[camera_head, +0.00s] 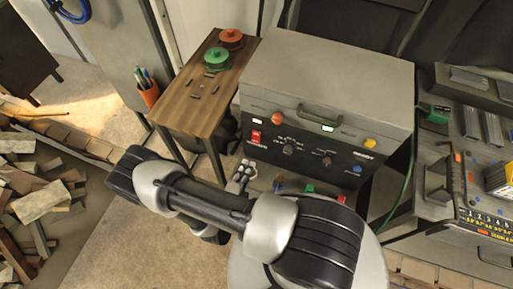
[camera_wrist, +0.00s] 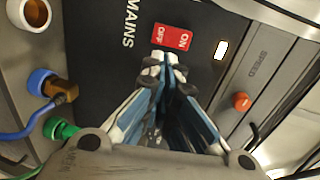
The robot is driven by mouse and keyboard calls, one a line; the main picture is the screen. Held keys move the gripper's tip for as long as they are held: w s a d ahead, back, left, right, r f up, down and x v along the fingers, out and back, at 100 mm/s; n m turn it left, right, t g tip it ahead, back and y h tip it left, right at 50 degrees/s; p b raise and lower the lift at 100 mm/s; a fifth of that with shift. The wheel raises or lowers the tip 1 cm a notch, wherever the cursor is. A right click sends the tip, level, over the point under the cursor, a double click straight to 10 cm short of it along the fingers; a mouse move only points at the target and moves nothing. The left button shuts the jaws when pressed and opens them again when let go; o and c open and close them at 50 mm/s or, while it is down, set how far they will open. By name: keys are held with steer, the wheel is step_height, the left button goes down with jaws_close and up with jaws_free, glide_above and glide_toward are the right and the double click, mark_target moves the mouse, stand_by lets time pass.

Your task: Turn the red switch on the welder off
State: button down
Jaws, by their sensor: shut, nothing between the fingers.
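The welder (camera_head: 335,80) is a grey box with a black front panel. Its red switch (camera_head: 256,136) sits at the panel's left. In the wrist view the red rocker switch (camera_wrist: 172,40), lettered ON and OFF, lies just beyond my fingertips, beside the word MAINS (camera_wrist: 130,27). Which way it is pressed I cannot tell. My gripper (camera_head: 240,178) is in front of the panel, below and left of the switch. In the wrist view my gripper (camera_wrist: 164,62) is shut and empty, its tips close to the switch's OFF end. Whether they touch I cannot tell.
An orange knob (camera_head: 278,118) and dark dials (camera_head: 288,149) share the panel. A blue-plugged cable (camera_wrist: 42,82) and a green connector (camera_wrist: 60,129) lie left of my gripper. A wooden table (camera_head: 192,98) with spools stands left of the welder. Another machine (camera_head: 470,190) stands right.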

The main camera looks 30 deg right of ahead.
mark_target(259, 142)
steer(key=b+x, duration=0.1)
steer(key=x, duration=0.9)
steer(key=shift+b, duration=0.35)
steer(key=shift+w+d+f+b, duration=0.25)
steer(key=shift+d+f+b, duration=0.15)
steer(key=shift+b, duration=0.25)
steer(key=shift+a+r, duration=0.1)
steer(key=shift+a, duration=0.05)
steer(key=s+a+f, duration=0.2)
steer(key=s+a, duration=0.6)
steer(key=a, duration=0.2)
steer(key=shift+s+a+f+p, duration=0.25)
steer(key=shift+a+p, duration=0.15)
steer(key=shift+p, duration=0.05)
